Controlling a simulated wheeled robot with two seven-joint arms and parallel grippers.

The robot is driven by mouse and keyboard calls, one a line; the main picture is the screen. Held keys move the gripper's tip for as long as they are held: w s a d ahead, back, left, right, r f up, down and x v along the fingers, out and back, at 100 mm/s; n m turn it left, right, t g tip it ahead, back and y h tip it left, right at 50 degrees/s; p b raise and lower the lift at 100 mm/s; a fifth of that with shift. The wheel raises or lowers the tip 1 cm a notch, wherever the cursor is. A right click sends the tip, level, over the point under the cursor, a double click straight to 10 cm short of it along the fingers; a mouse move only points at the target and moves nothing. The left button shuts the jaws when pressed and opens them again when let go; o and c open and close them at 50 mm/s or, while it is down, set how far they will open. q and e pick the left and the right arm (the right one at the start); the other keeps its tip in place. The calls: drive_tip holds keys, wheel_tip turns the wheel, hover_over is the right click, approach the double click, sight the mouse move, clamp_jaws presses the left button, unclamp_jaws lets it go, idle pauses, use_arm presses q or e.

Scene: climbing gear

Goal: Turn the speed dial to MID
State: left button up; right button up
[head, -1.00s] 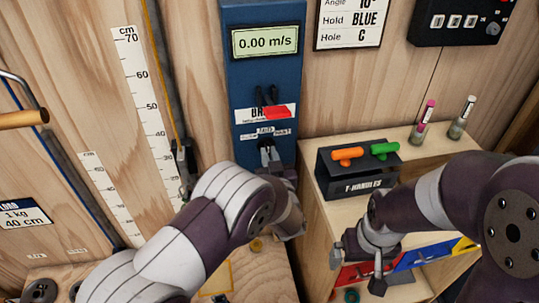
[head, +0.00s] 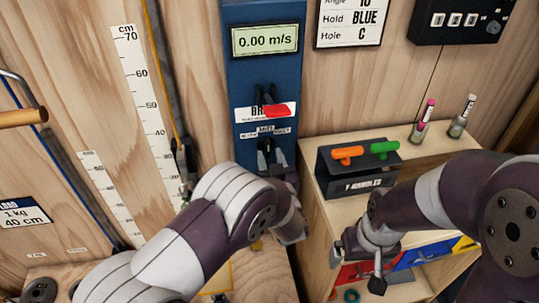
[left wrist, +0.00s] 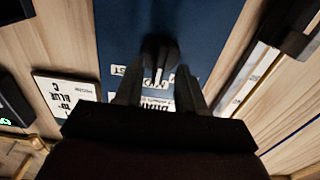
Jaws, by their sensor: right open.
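The speed dial, a dark knob (left wrist: 159,48), sits on the blue panel (left wrist: 215,30) in the left wrist view, which shows the panel upside down. White labels lie beside it, with one at its middle; I cannot read where its pointer stands. My left gripper (left wrist: 159,75) has its two fingers apart, with tips on either side of the dial; I cannot tell whether they touch it. In the head view my left gripper (head: 271,152) is at the panel below the label row (head: 265,132) and hides the dial. My right gripper (head: 364,262) is open and empty near the drawers.
A red brake lever (head: 277,110) is on the panel just above the labels, under the display (head: 265,40) reading 0.00 m/s. A black T-handle rack (head: 358,172) with orange and green handles stands on the wooden cabinet right of the panel. A ruler (head: 150,120) is left.

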use_arm(q)
drive_tip(key=s+d+b, duration=0.1)
drive_tip(key=s+d, duration=0.1)
drive_tip(key=s, duration=0.9)
drive_tip(key=shift+d, duration=0.1)
drive_tip(key=s+d+f+m+g+h, duration=0.3)
drive_tip(key=d+f+g+h, duration=0.2)
drive_tip(key=f, duration=0.3)
drive_tip(key=s+a+f+m+g+h, duration=0.1)
drive_tip(key=s+a+f+m+g, duration=0.15)
drive_tip(key=s+g, duration=0.4)
drive_tip(key=s+a+r+n+g+y, duration=0.1)
drive_tip(key=s+a+r, duration=0.1)
drive_tip(key=a, duration=0.5)
drive_tip(key=s+a+r+n+g+p, duration=0.1)
drive_tip(key=a+r, duration=0.3)
drive_tip(key=a, duration=0.4)
drive_tip(key=s+a+r+n+g+y+p, duration=0.1)
drive_tip(key=s+a+r+g, duration=0.1)
drive_tip(key=a, duration=0.6)
drive_tip(key=shift+s+a+r+g+y, duration=0.2)
drive_tip(key=shift+s+r+g+y, duration=0.15)
drive_tip(key=shift+s+r, duration=0.15)
